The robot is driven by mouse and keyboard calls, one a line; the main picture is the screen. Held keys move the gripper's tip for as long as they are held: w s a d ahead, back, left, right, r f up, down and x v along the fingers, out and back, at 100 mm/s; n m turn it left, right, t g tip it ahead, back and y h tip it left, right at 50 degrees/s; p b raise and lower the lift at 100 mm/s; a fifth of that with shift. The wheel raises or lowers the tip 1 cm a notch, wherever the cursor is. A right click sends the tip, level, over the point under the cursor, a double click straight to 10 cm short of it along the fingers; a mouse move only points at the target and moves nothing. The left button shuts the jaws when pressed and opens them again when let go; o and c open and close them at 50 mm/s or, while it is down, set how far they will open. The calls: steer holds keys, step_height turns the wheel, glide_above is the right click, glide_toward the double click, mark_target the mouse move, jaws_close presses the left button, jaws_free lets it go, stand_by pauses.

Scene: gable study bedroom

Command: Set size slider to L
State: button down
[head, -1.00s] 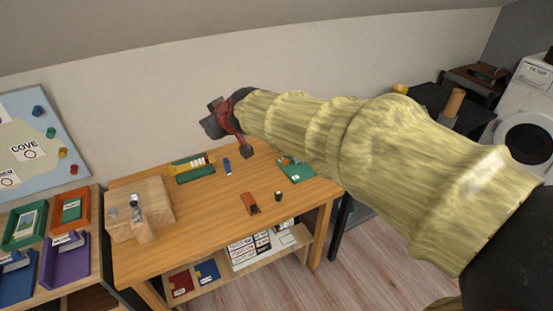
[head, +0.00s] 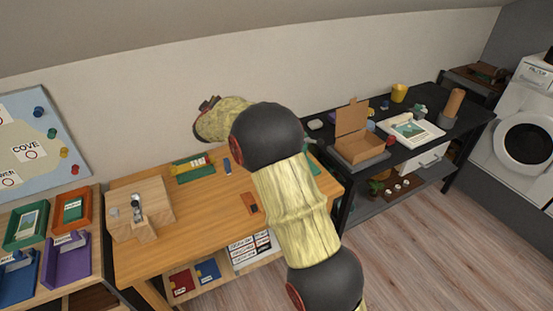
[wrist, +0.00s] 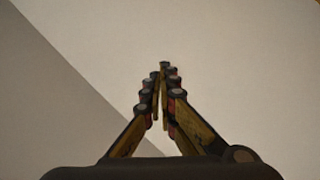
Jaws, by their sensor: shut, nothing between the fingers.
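No size slider with a readable L mark can be made out in either view. Small items that I cannot identify for sure lie on the wooden desk (head: 195,213): an orange piece with a dark part (head: 250,203), a small blue piece (head: 227,167) and a green and yellow holder (head: 193,171). My gripper (wrist: 164,72) is shut and empty in the wrist view, with only plain wall and a slanted darker surface beyond it. In the head view it is mostly hidden behind my arm, up near the wall above the desk. My arm hides part of the desk's right side.
A wooden block stand with a metal fitting (head: 138,205) is on the desk's left. Coloured trays (head: 67,258) stand further left. A black table (head: 437,143) at right holds an open cardboard box (head: 358,147). The floor at lower right is clear.

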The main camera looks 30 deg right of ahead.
steer(key=w+d+f+g+h, duration=0.1)
steer(key=w+d+f+h, duration=0.25)
steer(key=f, duration=0.45)
steer(key=s+d+f+g+h, duration=0.2)
steer(key=s+d+f, duration=0.1)
steer(key=f, duration=0.5)
steer(key=s+d+f+g+h, duration=0.2)
steer(key=s+f+g+h, duration=0.1)
steer(key=f, duration=0.5)
steer(key=s+d+f+g+h, duration=0.2)
steer(key=s+d+f, duration=0.1)
steer(key=f, duration=0.5)
steer(key=shift+s+d+f+g+p, duration=0.1)
steer(key=shift+s+d+g+p, duration=0.3)
steer(key=shift+s, duration=0.1)
steer(key=b+x, duration=0.2)
steer(key=x, duration=0.8)
steer(key=shift+b, duration=0.4)
steer(key=shift+s, duration=2.05)
steer(key=shift+s, duration=0.1)
